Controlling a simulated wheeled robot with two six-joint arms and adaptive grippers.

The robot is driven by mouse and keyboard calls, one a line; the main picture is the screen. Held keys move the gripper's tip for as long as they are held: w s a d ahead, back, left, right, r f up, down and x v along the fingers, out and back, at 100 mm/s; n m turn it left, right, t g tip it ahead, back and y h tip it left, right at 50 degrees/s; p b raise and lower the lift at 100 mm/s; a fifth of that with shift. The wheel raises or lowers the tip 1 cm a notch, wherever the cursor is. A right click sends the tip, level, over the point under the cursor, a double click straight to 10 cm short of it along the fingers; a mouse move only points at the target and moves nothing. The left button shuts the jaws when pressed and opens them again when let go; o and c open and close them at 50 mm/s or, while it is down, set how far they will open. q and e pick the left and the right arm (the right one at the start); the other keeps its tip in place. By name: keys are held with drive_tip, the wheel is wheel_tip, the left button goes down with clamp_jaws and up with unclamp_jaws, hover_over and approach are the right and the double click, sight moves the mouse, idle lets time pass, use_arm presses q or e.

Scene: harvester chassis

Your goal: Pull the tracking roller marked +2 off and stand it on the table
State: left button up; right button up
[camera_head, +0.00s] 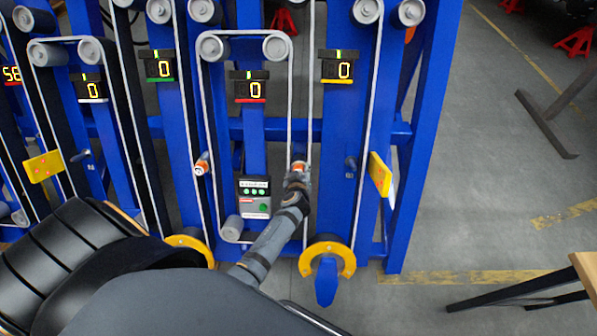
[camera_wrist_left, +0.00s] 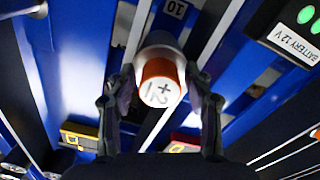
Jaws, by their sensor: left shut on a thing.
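The tracking roller marked +2 (camera_wrist_left: 161,88) has an orange rim and a pale end face, and sits in front of a blue upright in the left wrist view. It also shows small in the head view (camera_head: 299,166), beside a pale belt on the blue frame. My left gripper (camera_wrist_left: 160,80) has one finger on each side of the roller and is shut on it. In the head view my left gripper (camera_head: 297,180) reaches up to the roller from below. The wooden table (camera_head: 587,268) shows only a corner at the lower right. My right gripper is not in view.
The blue frame (camera_head: 415,170) carries belts, grey pulleys and displays. Another orange-rimmed roller (camera_head: 202,165) is to the left. A control box (camera_head: 254,197) hangs left of my gripper. Open floor (camera_head: 480,200) lies between frame and table.

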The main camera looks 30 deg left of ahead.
use_arm(q)
drive_tip(key=shift+p+v, duration=0.3)
drive_tip(key=shift+v, duration=0.55)
drive_tip(key=p+v, duration=0.3)
drive_tip(key=v, duration=0.6)
idle(0.7)
drive_tip(key=shift+r, duration=0.15)
drive_tip(key=b+x, duration=0.1)
drive_tip(key=x, duration=0.4)
idle(0.3)
